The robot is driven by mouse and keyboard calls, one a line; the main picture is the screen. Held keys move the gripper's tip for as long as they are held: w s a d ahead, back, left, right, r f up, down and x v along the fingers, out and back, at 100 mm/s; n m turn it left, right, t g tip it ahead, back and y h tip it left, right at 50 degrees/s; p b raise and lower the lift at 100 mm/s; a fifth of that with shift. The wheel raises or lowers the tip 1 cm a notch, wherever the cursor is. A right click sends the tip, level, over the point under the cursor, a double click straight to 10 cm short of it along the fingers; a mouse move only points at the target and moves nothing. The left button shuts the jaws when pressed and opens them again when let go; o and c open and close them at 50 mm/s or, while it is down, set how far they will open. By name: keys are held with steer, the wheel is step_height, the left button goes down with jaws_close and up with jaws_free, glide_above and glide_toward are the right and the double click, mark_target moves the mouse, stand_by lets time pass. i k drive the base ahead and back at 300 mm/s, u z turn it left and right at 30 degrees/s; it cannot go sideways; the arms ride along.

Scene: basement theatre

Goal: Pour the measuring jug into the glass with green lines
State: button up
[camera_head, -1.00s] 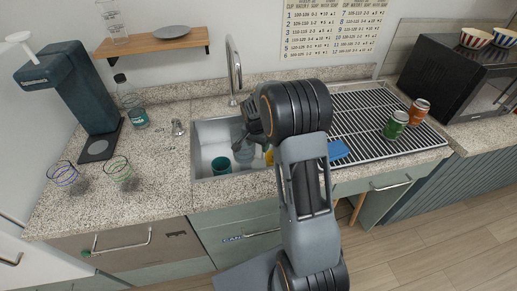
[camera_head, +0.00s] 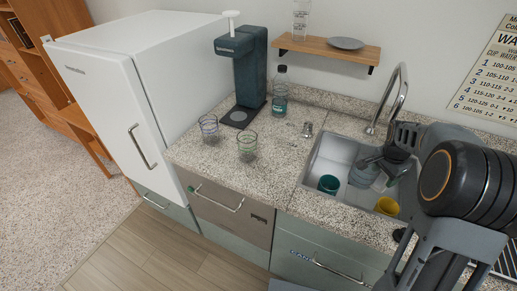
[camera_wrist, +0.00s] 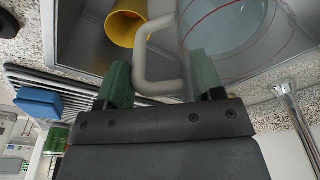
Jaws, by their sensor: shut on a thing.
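The glass with green lines (camera_head: 247,149) stands upright and looks empty on the counter left of the sink. The measuring jug (camera_wrist: 235,40) is clear with red lines and fills the upper right of the wrist view. My gripper (camera_wrist: 160,80) is shut on its pale handle (camera_wrist: 150,58), with a green pad on either side. In the head view my gripper (camera_head: 372,160) is over the sink, to the right of the glass. The jug is hard to make out there, and its contents cannot be told.
A second glass with purple-blue lines (camera_head: 209,129) stands just left of the green-lined one. A bottle (camera_head: 280,90) and dark dispenser (camera_head: 242,70) stand behind. The sink (camera_head: 322,165) holds a teal cup (camera_head: 328,184) and yellow cup (camera_head: 387,206); the tap (camera_head: 390,100) rises behind.

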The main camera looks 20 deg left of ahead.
mark_target(247, 140)
steer(key=k, duration=1)
